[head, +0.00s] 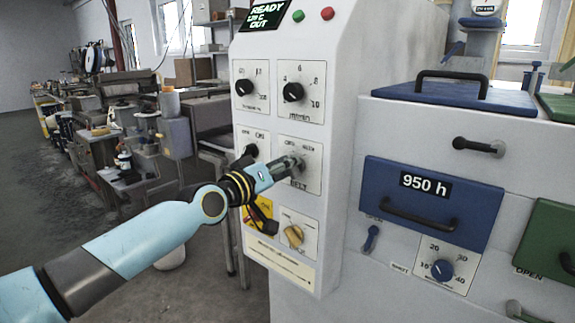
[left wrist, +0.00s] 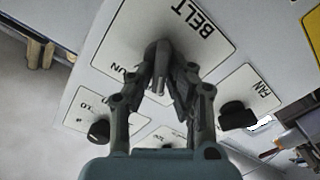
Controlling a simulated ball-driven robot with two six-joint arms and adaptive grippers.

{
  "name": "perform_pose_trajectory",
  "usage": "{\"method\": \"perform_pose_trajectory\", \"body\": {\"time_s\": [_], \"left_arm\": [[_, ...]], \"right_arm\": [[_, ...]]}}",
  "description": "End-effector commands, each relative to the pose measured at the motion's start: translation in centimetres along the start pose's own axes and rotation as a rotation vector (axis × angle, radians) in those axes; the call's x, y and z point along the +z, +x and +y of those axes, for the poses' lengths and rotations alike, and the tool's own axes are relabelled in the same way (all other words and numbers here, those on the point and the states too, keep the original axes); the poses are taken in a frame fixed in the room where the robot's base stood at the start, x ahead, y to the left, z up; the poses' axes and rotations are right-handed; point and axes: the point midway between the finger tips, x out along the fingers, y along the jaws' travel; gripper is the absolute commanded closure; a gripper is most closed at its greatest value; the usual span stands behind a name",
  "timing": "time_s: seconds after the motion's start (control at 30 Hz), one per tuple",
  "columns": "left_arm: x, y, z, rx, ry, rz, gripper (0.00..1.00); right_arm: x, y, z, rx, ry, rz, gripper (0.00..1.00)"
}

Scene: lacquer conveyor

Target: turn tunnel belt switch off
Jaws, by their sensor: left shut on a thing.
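The belt switch's white plate, marked BELT (head: 312,172), is on the front of the white control cabinet; the word BELT shows large in the left wrist view (left wrist: 200,22). My left gripper (head: 293,166) is at this plate, its fingers shut on the belt switch's knob (left wrist: 158,52). My right gripper is not in view.
A black FAN knob (head: 250,151) is just left of my gripper. Two black dials (head: 293,92) are above, and a yellow knob (head: 293,235) is below. A blue 950 h drawer (head: 430,205) is to the right. The display (head: 264,17) reads READY.

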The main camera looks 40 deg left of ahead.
Motion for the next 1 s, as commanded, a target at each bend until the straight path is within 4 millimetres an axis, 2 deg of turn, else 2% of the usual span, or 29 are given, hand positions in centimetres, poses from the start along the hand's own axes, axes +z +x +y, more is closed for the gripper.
{"method": "perform_pose_trajectory", "body": {"time_s": [0.17, 1.0], "left_arm": [[0.01, 0.00, -0.08, 0.000, -0.067, 0.000, 1.00], [-0.02, 0.01, -0.07, 0.000, -0.063, 0.001, 1.00]], "right_arm": [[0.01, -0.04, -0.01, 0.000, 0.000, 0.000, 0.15], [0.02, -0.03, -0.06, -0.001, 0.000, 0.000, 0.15]]}}
